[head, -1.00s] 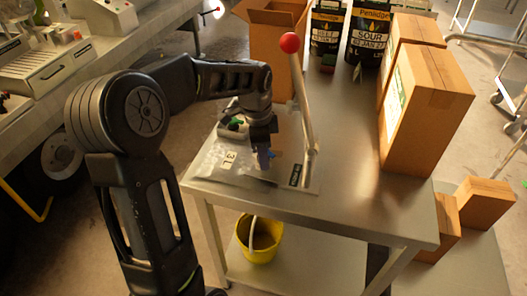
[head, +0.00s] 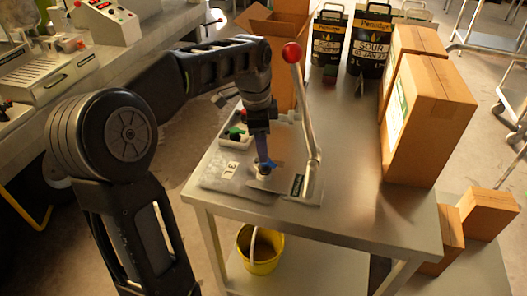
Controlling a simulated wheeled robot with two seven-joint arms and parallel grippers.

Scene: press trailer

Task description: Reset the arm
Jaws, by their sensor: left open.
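A lever press with a red knob (head: 291,53) stands on the left part of the steel table. Its metal lever (head: 305,110) is upright and leans slightly, with its base (head: 295,190) at the table's front. My left gripper (head: 263,164) points down over the press base, just left of the lever and apart from it. It is open, though the gap between its bluish fingers is hard to see. A flat plate marked "3 L" (head: 233,168) lies left of the fingertips. My right gripper is not in view.
Tall cartons (head: 430,120) stand on the table's right, with dark drink packs (head: 370,40) and an open box (head: 275,40) behind. A white tray (head: 236,135) with small items lies behind the plate. A yellow bucket (head: 262,256) sits below. The table's middle is clear.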

